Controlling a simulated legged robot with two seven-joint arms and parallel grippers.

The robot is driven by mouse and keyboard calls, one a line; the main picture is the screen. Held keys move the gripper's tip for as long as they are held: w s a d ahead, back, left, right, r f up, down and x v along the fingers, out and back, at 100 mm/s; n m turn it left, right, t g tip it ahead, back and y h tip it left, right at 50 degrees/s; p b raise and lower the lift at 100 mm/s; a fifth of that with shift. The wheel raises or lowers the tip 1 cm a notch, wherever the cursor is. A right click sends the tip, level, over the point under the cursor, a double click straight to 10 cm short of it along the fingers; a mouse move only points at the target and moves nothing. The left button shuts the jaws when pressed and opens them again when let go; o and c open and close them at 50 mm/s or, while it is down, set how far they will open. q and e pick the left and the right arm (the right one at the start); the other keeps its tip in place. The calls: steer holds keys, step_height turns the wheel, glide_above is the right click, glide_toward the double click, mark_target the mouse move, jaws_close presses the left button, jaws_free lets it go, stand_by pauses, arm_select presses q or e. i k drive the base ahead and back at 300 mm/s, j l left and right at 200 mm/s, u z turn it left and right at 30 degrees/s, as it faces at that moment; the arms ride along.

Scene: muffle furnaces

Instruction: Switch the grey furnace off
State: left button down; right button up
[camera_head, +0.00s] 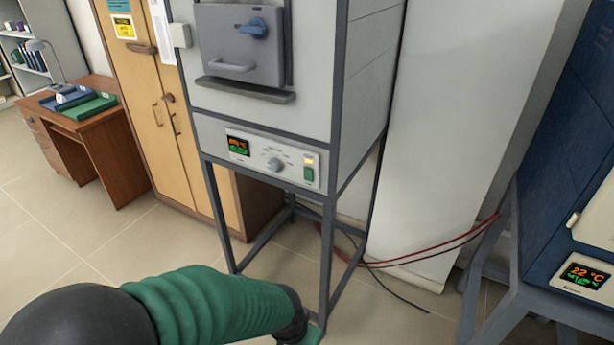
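The grey furnace (265,110) stands on a dark grey frame in the middle of the view. Its door (237,45) is closed, with a blue knob and a grey handle. The control panel (273,160) below has a lit red and green display (239,147), a round dial (274,164) and, at its right end, a green switch (308,174) below a small lit orange lamp (309,160). A green-sleeved arm of mine crosses the bottom of the view, its end cut off by the lower edge. Neither gripper's fingers can be seen.
A blue furnace (564,150) with a lit display reading 22 °C stands on a grey stand at the right. Red and black cables (430,247) run between the stands. A wooden cabinet (165,90) and a brown desk (90,130) stand left. The tiled floor (95,225) at left is clear.

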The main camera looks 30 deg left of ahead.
mark_target(308, 171)
steer(key=i+l, duration=0.1)
steer(key=i, duration=1)
steer(key=i+u, duration=0.15)
steer(key=u, duration=1.65)
